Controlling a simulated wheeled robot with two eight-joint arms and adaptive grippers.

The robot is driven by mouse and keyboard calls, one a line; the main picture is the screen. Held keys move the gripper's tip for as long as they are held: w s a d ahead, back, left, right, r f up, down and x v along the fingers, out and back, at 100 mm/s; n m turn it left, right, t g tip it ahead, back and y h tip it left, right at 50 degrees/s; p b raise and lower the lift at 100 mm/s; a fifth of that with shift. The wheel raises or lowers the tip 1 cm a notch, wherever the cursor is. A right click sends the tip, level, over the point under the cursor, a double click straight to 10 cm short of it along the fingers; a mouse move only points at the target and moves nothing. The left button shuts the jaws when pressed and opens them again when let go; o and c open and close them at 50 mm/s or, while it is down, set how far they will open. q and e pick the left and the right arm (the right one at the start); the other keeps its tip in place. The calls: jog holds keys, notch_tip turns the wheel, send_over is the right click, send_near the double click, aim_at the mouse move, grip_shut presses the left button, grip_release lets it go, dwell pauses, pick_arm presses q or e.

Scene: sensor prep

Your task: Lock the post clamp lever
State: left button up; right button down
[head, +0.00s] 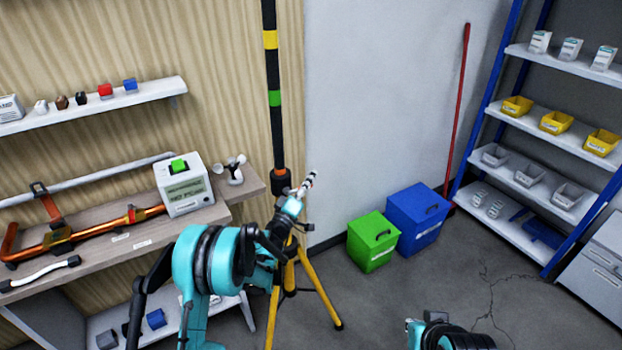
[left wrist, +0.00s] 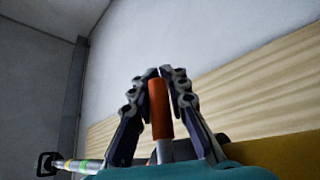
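The tripod (head: 318,290) is yellow and stands on the floor by the wall corner. A black post (head: 270,80) with yellow and green bands rises above it, with an orange-and-black collar (head: 281,181) at its lower end. My left gripper (head: 280,226) is at the tripod head, just below the collar. In the left wrist view, an orange handle on a pale shaft, seemingly the clamp lever (left wrist: 160,108), lies between the fingers of my left gripper (left wrist: 160,72). The fingers look closed on it. In the head view the lever is hidden. My right gripper is not visible.
A wooden bench (head: 125,238) at left holds a display box (head: 185,188) and orange tubing. Green (head: 373,242) and blue (head: 416,218) boxes stand right of the tripod.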

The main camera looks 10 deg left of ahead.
pick_arm(q)
jog(key=shift+o, duration=1.4)
jog(key=v, duration=0.7)
jog(key=shift+s, duration=0.25)
jog(key=shift+f, duration=0.1)
